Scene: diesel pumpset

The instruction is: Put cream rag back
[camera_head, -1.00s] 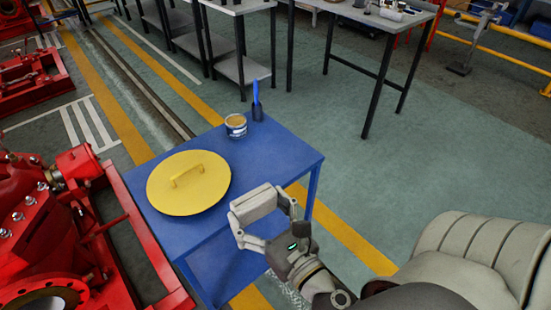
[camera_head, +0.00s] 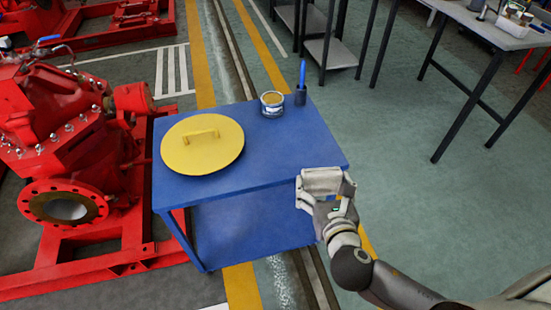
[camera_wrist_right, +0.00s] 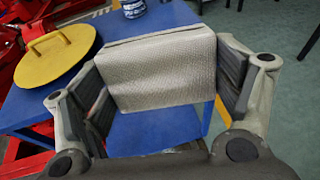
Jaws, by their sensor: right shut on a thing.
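The cream rag (camera_head: 321,180) is a folded, textured block. My right gripper (camera_head: 325,190) is shut on it at the right front corner of the blue table (camera_head: 235,185). In the right wrist view the cream rag (camera_wrist_right: 160,70) sits between the two fingers of the right gripper (camera_wrist_right: 160,95), with the table top behind and below it. I cannot tell whether the rag touches the table. My left gripper is not in view.
A round yellow lid (camera_head: 203,155) with a handle lies on the table's left part. A tin (camera_head: 272,104) and a dark holder with a blue-handled tool (camera_head: 300,92) stand at the back. A red pump (camera_head: 65,150) is at left. The table's middle is clear.

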